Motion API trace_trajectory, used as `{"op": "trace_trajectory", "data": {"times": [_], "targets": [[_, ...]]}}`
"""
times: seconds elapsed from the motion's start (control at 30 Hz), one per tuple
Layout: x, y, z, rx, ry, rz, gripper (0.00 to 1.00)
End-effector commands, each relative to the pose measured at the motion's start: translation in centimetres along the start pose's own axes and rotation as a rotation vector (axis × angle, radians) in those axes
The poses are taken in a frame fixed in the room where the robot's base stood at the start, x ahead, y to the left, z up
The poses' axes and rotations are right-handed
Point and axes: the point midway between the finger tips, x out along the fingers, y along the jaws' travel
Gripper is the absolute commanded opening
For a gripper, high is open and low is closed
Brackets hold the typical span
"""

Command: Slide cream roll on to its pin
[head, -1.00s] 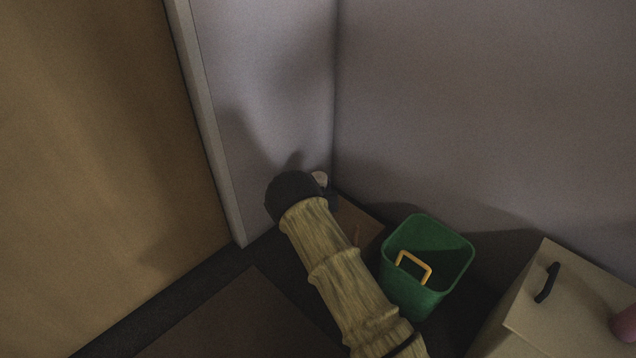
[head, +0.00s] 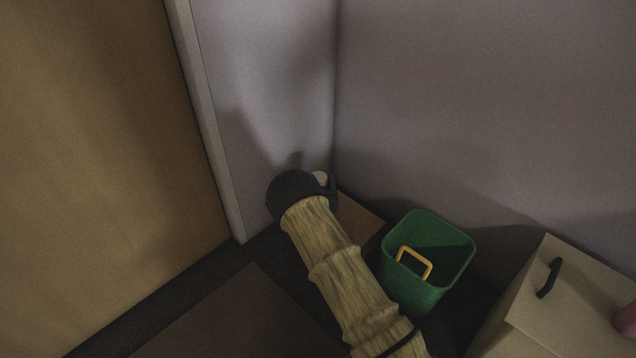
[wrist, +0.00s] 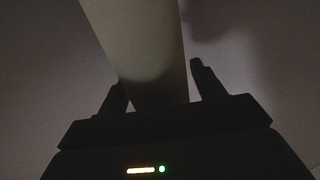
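In the wrist view the cream roll (wrist: 145,45) stands between the two fingers of my gripper (wrist: 160,82) and runs out of the top of the picture. The left finger is against its edge; the right finger is very close along the other side. In the head view only a small pale end of the roll (head: 320,178) shows behind my dark gripper (head: 331,188), near the wall corner. A brown board (head: 358,222) lies below, partly hidden by my arm. I cannot make out a pin now.
Walls close in behind; a wooden panel (head: 100,170) fills the left.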

Motion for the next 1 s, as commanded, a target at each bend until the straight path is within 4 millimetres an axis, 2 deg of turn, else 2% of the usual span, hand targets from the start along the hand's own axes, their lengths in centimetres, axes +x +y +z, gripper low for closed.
{"op": "trace_trajectory", "data": {"times": [0.23, 0.37, 0.57, 1.0], "targets": [[-0.2, 0.0, 0.0, 0.000, -0.002, 0.000, 0.68], [-1.3, 0.0, -0.2, 0.000, -0.004, 0.000, 0.68], [-4.5, 0.0, -0.4, -0.002, -0.006, 0.000, 0.68], [-13.2, 0.0, -0.3, -0.003, -0.006, 0.000, 0.68]]}}
